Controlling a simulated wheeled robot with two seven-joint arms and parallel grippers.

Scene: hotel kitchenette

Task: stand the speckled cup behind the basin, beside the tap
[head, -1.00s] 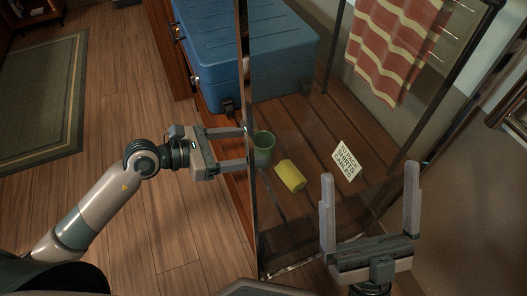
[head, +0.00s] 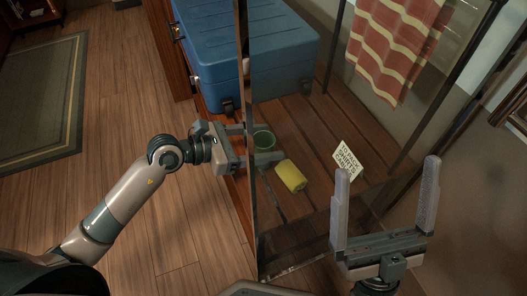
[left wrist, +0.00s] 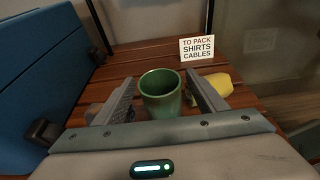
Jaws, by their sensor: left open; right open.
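A green cup (head: 264,139) stands upright on a slatted wooden surface, seen through a clear pane in the head view. It also shows in the left wrist view (left wrist: 160,95); I cannot make out speckles on it. My left gripper (head: 262,143) is open, with one finger on each side of the cup; the jaws are apart from its walls in the left wrist view. My right gripper (head: 387,166) is open and empty at the lower right, away from the cup. No basin or tap is in view.
A yellow cylindrical thing (head: 290,176) lies close to my left gripper's near finger. A card reading "TO PACK SHIRTS CABLES" (head: 347,160) is to its right. A blue case (head: 250,50) stands behind. The pane's dark upright edge (head: 243,90) is beside my left gripper.

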